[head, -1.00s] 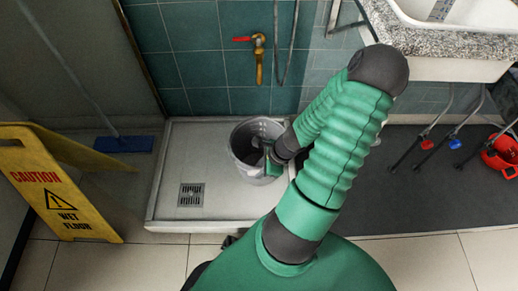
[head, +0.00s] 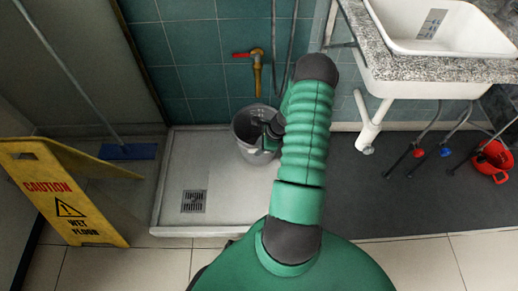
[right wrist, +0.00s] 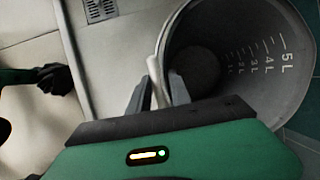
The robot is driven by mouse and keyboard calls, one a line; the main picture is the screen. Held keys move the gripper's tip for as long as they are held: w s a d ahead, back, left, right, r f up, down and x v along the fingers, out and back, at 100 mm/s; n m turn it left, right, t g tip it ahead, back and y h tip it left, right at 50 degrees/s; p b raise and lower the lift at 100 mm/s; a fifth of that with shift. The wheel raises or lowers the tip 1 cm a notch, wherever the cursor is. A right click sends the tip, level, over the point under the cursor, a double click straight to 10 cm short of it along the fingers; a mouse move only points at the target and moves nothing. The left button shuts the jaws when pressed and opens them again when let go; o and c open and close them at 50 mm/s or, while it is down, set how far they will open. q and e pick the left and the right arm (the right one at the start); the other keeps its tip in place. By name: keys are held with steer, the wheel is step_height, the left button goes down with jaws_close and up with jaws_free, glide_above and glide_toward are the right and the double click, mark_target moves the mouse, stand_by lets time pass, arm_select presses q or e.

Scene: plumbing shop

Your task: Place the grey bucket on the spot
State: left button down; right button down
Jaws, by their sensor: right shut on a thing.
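The grey bucket (head: 250,152) is over the back right part of the white shower tray (head: 225,215), below and in front of the brass tap (head: 257,75). I cannot tell whether it touches the tray. My right gripper (head: 270,136) is shut on the bucket's near rim side. In the right wrist view the fingers (right wrist: 155,92) close around a pale rim or handle part, and the bucket (right wrist: 290,100) shows litre marks inside; it looks empty. A dark gripper, seemingly my left one (right wrist: 56,78), shows at the left edge there, its jaws unclear. No marked spot is visible.
A floor drain (head: 194,201) is at the tray's left. A yellow wet-floor sign (head: 65,195) and a blue mop (head: 125,151) stand left. A sink (head: 440,28) with a white drain pipe (head: 370,125), valves and a red pot (head: 492,160) are right. The tray's front is clear.

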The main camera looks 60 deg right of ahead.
steer(key=shift+w+d, duration=0.2)
steer(key=shift+d, duration=0.15)
steer(key=shift+d+f+b, duration=0.15)
steer(key=shift+f+b, duration=0.15)
step_height(320, 180, down, 3)
steer(key=b, duration=0.3)
steer(key=shift+f, duration=0.15)
steer(key=shift+r, duration=0.2)
steer(key=c, duration=1.2)
jaws_free()
